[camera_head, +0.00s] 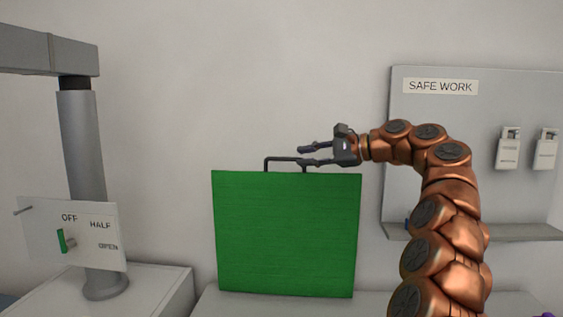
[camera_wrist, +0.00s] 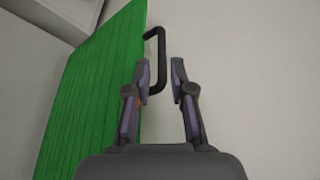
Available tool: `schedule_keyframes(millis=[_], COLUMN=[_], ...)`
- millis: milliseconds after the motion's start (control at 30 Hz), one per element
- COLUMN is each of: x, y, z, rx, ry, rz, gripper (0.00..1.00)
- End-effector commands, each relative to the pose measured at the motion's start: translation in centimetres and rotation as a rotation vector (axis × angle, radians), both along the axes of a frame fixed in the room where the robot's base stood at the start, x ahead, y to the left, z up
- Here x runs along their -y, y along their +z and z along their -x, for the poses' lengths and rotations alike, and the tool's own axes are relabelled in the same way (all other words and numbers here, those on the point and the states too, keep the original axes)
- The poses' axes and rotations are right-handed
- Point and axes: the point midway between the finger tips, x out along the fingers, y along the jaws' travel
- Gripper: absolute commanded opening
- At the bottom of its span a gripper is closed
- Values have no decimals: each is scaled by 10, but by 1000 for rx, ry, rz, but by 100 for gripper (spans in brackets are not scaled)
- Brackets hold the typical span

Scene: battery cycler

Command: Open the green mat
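The green mat (camera_head: 285,235) stands upright as a flat square panel on a light surface by the wall. A black handle (camera_head: 268,160) rises from its top edge. My gripper (camera_head: 301,156) is at the right part of this handle, coming from the right, with its fingers apart. In the wrist view the mat (camera_wrist: 90,90) fills the left side. There the handle's bar (camera_wrist: 161,45) appears between the open fingertips of my gripper (camera_wrist: 160,70), nearer the left finger. I cannot tell whether a finger touches it. My lower finger hides part of the handle in the head view.
A grey post with a sign plate (camera_head: 90,222) marked OFF and HALF, with a green lever (camera_head: 62,241), stands at the left. A grey SAFE WORK board (camera_head: 475,120) with padlock-like white tags (camera_head: 508,150) and a ledge (camera_head: 510,232) is at the right. The wall above the mat is clear.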

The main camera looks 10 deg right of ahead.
Motion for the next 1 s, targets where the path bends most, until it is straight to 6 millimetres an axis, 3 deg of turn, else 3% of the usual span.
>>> schedule_keyframes(millis=[167, 700, 1000], x=[-2, -53, -58], y=[-1, -15, -16], z=[-5, -44, -47], rx=[2, 1, 1], ry=[-6, -7, -7], rz=[-5, -6, -6], gripper=[23, 23, 23])
